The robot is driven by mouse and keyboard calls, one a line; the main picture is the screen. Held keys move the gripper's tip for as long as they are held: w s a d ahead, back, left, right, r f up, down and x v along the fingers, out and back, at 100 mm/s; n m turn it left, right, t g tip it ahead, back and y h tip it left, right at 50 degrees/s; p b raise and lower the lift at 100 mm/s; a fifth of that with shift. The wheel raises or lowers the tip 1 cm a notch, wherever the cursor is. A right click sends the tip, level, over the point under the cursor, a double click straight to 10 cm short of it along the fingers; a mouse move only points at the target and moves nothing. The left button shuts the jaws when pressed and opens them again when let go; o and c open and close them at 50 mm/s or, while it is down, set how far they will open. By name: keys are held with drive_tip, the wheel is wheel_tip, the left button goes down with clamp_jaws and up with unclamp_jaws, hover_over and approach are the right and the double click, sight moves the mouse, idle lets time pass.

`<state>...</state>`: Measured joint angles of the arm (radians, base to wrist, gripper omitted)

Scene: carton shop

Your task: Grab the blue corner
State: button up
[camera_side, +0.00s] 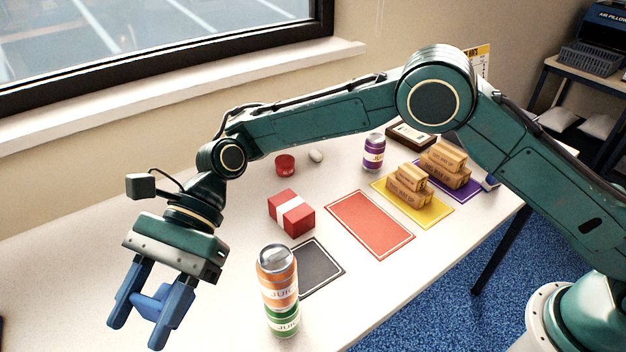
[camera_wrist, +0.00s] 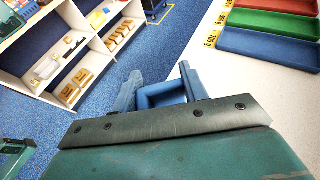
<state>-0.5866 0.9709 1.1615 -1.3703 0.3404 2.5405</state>
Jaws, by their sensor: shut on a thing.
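The blue corner (camera_side: 158,303) is a small angled block between the two blue fingers of my gripper (camera_side: 135,332). It shows in the wrist view (camera_wrist: 163,94) as a blue bracket with an open middle, with a finger on each side. My gripper (camera_wrist: 158,74) is shut on it. It is held over the left front part of the table in the side view, left of the stacked cans. The fingers and the corner are nearly the same blue, so their contact edges are hard to make out.
Stacked orange and green cans (camera_side: 278,275) stand right of my gripper, beside a black mat (camera_side: 318,268). A red box (camera_side: 291,213), red mat (camera_side: 369,222) and cartons (camera_side: 410,187) lie farther back. The wrist view shows a blue tray (camera_wrist: 270,46) and shelving (camera_wrist: 78,62).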

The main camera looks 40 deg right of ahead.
sight(136, 296)
drive_tip(key=shift+r, duration=1.5)
drive_tip(key=shift+w, duration=0.15)
